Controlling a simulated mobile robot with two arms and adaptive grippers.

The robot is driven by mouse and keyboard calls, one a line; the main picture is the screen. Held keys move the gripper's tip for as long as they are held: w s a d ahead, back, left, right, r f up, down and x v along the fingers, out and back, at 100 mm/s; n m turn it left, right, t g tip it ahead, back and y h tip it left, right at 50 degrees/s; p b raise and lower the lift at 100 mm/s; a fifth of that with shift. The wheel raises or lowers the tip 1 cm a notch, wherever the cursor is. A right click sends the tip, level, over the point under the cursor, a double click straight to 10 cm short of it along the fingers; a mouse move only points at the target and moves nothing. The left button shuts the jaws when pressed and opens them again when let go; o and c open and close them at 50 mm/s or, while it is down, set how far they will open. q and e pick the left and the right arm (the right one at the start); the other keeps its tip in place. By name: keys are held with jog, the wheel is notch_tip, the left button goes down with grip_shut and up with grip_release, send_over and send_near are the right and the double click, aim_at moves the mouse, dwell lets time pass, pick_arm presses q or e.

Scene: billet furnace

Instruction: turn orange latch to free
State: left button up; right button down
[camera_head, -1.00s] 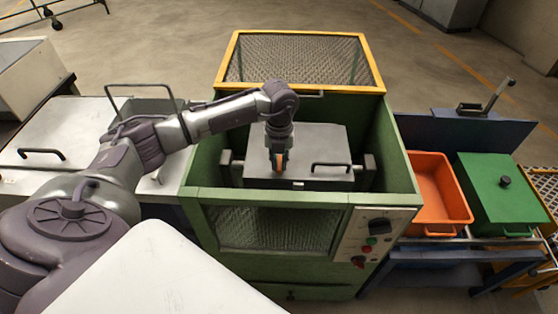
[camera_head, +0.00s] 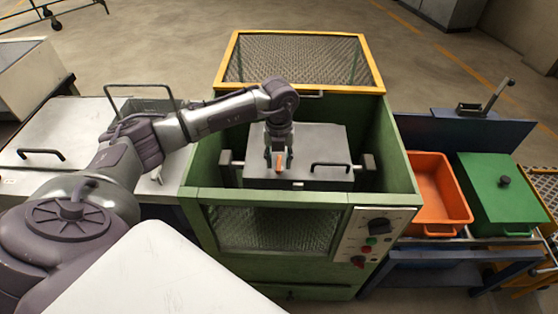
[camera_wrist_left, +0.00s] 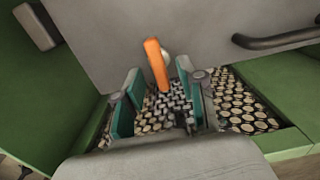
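The orange latch (camera_wrist_left: 156,65) is a short bar on the grey box (camera_wrist_left: 120,35), beside a small round pale knob. In the wrist view it stands nearly upright with a slight tilt. In the head view the latch (camera_head: 279,165) shows small on the front of the grey box (camera_head: 325,140), which sits inside the green furnace housing (camera_head: 300,200). My left gripper (camera_head: 278,160) points down at the latch. In the wrist view its teal-padded fingers (camera_wrist_left: 160,95) are apart, with the latch ahead of the gap and seemingly not clamped. My right gripper is not in view.
The grey box has a dark handle (camera_head: 331,165) right of the latch. Green walls enclose it, and an orange-framed mesh lid (camera_head: 372,62) stands open behind. A control panel (camera_head: 375,235) is at the front right. An orange bin (camera_head: 467,208) and green lidded box (camera_head: 500,195) stand right.

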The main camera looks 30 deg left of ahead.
aim_at(279, 164)
pick_arm(q)
notch_tip(279, 164, up, 11)
jog(key=shift+r, duration=0.15)
dwell(0.7)
